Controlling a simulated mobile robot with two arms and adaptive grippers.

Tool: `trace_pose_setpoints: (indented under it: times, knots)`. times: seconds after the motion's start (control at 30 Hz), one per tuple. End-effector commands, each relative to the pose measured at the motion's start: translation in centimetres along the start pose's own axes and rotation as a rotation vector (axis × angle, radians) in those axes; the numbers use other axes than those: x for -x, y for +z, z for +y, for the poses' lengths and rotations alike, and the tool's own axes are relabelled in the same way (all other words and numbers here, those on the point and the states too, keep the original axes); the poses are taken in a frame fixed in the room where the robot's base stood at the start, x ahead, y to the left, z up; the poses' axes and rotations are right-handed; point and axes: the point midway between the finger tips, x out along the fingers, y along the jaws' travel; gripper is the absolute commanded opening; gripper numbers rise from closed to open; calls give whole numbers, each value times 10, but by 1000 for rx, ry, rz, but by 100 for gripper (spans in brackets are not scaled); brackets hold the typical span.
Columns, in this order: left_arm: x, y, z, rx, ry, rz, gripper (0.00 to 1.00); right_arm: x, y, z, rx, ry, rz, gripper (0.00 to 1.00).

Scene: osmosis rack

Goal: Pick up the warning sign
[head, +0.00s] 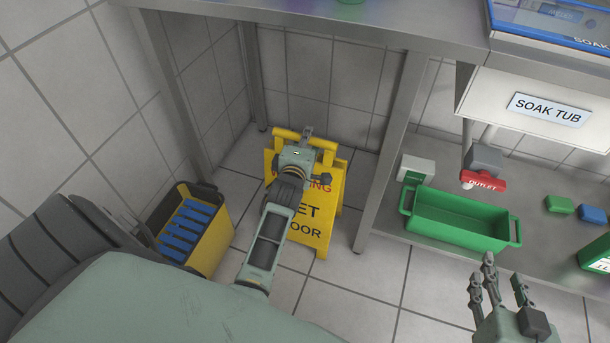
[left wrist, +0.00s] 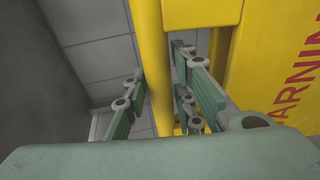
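The yellow warning sign (head: 325,222) stands on the tiled floor under the metal counter; its lettering is partly hidden by my left arm. In the left wrist view its yellow panel with red letters (left wrist: 290,95) is at the right. My left gripper (head: 306,137) is at the sign's top. In the left wrist view, its open fingers (left wrist: 160,88) are on both sides of a yellow bar (left wrist: 156,50) of the sign, with gaps at the pads; contact at the fingertips cannot be told. My right gripper (head: 502,277) is open and empty at lower right, away from the sign.
A yellow bin (head: 209,252) with blue slats stands left of the sign. A counter leg (head: 388,150) rises to its right. A green tub (head: 455,222), a small white-green box (head: 416,170) and a red outlet (head: 484,182) are on the right. Bare floor lies in front.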

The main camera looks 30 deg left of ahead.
Motion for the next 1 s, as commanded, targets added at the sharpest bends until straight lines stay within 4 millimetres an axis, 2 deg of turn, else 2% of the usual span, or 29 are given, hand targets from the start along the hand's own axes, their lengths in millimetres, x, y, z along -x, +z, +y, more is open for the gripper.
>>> trace_pose_setpoints:
  times: [0.03,0.23,1.0]
  knots:
    - [0,0,0,0,0,0,17,0,0,0,0,0,0,40]
    - [0,0,0,0,0,0,0,0,0,0,0,0,-1,40]
    - [0,0,3,-2,6,0,0,0,0,0,0,0,-2,40]
